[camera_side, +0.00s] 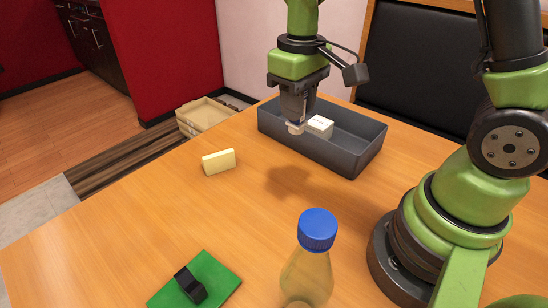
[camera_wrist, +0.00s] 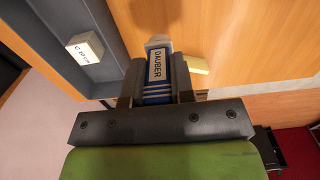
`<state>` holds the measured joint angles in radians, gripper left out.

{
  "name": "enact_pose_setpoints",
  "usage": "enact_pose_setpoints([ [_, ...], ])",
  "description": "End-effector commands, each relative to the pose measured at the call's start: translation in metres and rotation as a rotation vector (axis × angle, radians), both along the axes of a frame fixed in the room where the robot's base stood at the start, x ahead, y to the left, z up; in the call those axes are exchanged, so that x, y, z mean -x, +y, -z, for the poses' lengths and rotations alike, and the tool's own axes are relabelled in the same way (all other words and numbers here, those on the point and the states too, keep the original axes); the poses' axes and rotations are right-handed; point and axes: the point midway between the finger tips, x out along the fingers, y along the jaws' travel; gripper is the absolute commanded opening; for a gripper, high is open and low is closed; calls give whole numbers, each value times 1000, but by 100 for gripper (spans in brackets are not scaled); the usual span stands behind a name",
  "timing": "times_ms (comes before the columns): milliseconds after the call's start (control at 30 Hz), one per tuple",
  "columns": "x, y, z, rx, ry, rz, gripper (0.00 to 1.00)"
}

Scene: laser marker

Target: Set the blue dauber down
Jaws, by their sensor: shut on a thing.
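My gripper (camera_side: 297,118) is shut on the blue dauber, which shows in the wrist view (camera_wrist: 157,72) between the two fingers. It has a white label reading DAUBER, blue and white stripes, and a pale tip. In the side view only its pale end (camera_side: 296,128) shows below the fingers; the rest is hidden by them. The gripper appears in front of the dark grey tray (camera_side: 345,160), near its left part. In the wrist view the dauber is over wood, to the right of the tray wall (camera_wrist: 104,88). Its exact height is hard to tell.
A white labelled block (camera_side: 320,126) is in the tray. A pale yellow block (camera_side: 219,161) lies on the table, left of the tray. A blue-capped bottle (camera_side: 312,262) and a green pad (camera_side: 215,272) with a black piece stand nearer. The middle of the table is clear.

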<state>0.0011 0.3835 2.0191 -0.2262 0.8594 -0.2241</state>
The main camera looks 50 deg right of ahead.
Motion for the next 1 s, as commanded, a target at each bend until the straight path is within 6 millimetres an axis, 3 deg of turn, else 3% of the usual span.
enact_pose_setpoints([
  [533, 2, 2, 3, 0, 2, -11, 0],
  [800, 33, 29, 39, 0, 8, -179, 0],
  [1000, 44, 36, 49, -1, 2, -232, 0],
])
